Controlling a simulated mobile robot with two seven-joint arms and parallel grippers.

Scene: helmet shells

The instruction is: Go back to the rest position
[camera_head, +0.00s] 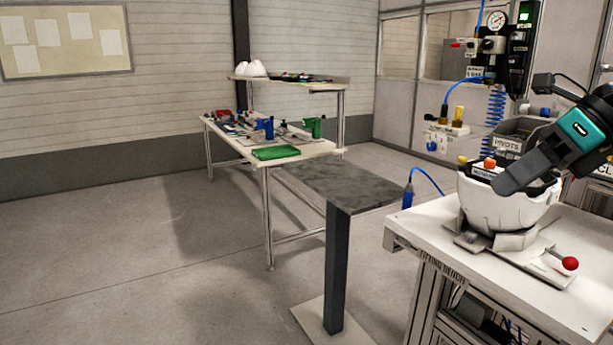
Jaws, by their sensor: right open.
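My right gripper (508,181), dark grey with a teal band on its wrist, reaches in from the right edge. It is open, and its end is at the top of a white helmet shell (486,208), overlapping the rim in the picture. I cannot tell whether it touches the shell. The shell sits open side up on a light fixture (530,262) on the fitting bench. Orange and yellow parts and a dark labelled block (482,171) show at the shell's rim. My left gripper is not in view.
The fitting bench (415,233) carries a red-knobbed lever (570,263). A grey bin labelled pivots (508,143) and a gauge panel stand behind. A dark pedestal table (335,184) stands left of the bench. Farther back is a workbench (262,165) with tools. The left floor is clear.

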